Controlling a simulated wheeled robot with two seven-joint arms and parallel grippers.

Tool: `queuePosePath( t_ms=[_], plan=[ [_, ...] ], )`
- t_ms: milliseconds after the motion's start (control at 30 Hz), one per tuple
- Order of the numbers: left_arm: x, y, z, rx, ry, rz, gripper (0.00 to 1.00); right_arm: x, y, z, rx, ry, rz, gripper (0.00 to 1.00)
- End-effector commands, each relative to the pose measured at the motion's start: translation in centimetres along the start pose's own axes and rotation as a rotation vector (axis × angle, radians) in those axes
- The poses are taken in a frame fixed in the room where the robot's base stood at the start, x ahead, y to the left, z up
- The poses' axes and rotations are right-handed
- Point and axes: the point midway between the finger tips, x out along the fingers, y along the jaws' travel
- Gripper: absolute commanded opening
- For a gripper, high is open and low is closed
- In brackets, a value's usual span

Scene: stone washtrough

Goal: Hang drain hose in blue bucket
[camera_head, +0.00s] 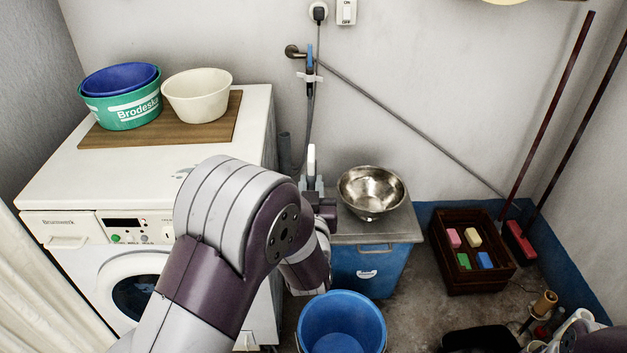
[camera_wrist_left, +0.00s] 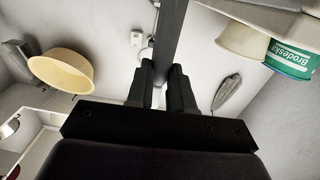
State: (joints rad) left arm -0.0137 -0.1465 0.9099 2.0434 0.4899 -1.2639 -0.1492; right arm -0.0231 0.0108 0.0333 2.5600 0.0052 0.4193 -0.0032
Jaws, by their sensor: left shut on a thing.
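The blue bucket (camera_head: 342,315) stands on the floor at the bottom middle, partly cut off by the frame. My left gripper (camera_head: 312,186) is in front of the back wall, between the washing machine and the blue cabinet, above and behind the bucket. In the left wrist view, its fingers (camera_wrist_left: 163,88) are shut on a dark grey bar-like length, which I take for the drain hose (camera_wrist_left: 172,35). In the head view, a pale upright piece (camera_head: 311,158) shows at the gripper; my arm hides much around it. My right gripper's fingers do not show.
The washing machine (camera_head: 60,185) at left bears a board with basins (camera_head: 197,97). A steel bowl (camera_head: 371,192) sits on the blue cabinet (camera_head: 365,270). A grey pipe (camera_head: 285,150) stands behind. A wooden crate (camera_head: 470,275) and long poles (camera_head: 550,115) are right.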

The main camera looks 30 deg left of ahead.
Motion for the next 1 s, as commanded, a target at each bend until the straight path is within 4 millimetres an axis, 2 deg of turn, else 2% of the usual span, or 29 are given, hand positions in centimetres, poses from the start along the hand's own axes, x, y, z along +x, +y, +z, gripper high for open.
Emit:
queuePosePath(
  t_ms=[33, 1000],
  plan=[
    [-0.2, -0.1, 0.8, 0.001, 0.0, 0.013, 0.0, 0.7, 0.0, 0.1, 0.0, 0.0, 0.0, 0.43],
    [-5.0, -1.7, 8.5, 0.014, -0.018, 0.32, 0.0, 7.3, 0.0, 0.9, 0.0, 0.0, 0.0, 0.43]
  ],
)
